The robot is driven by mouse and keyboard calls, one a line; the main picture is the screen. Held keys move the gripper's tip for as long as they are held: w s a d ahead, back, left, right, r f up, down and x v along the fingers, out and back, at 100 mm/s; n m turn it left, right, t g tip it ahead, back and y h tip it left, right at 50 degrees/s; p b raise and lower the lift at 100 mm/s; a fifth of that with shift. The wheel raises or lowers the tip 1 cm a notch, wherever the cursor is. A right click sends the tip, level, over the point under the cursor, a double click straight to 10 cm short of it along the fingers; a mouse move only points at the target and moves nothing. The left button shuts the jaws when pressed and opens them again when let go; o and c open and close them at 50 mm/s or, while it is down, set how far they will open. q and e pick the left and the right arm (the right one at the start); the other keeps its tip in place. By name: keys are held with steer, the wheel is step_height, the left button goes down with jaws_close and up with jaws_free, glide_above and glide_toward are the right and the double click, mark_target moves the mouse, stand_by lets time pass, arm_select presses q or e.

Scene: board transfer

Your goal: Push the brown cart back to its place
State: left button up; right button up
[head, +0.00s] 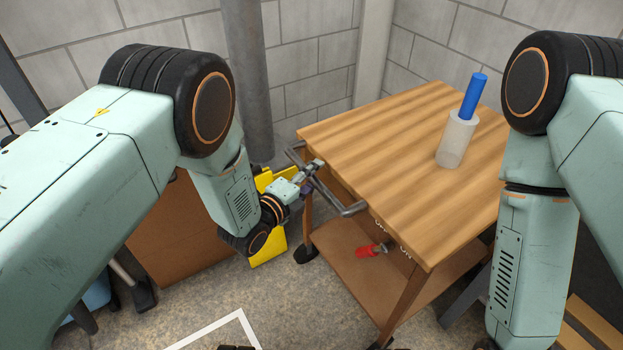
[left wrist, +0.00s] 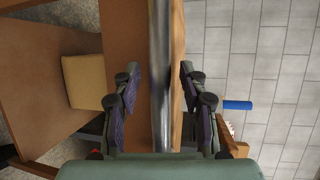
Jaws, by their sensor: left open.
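The brown cart (head: 385,130) has a wooden top and a lower shelf and stands by the wall corner. Its grey metal handle (head: 350,209) sticks out from the side of the top facing my left arm. My left gripper (head: 310,174) is at this handle. In the left wrist view, the left gripper (left wrist: 159,90) is open, with one finger on each side of the handle bar (left wrist: 161,50); the fingers appear apart from it. My right arm hangs at the right of the head view, and its gripper is out of frame.
A whitish cylinder (head: 457,140) with a blue rod (head: 473,96) stands on the cart top. A red object (head: 372,249) lies on the lower shelf. A grey pillar (head: 247,70) and yellow thing (head: 268,256) are behind my left gripper. White floor tape (head: 225,328) marks a corner in front.

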arm_select(q)
steer(key=shift+d, duration=0.1)
steer(key=shift+c, duration=0.4)
jaws_close()
stand_by(0.3)
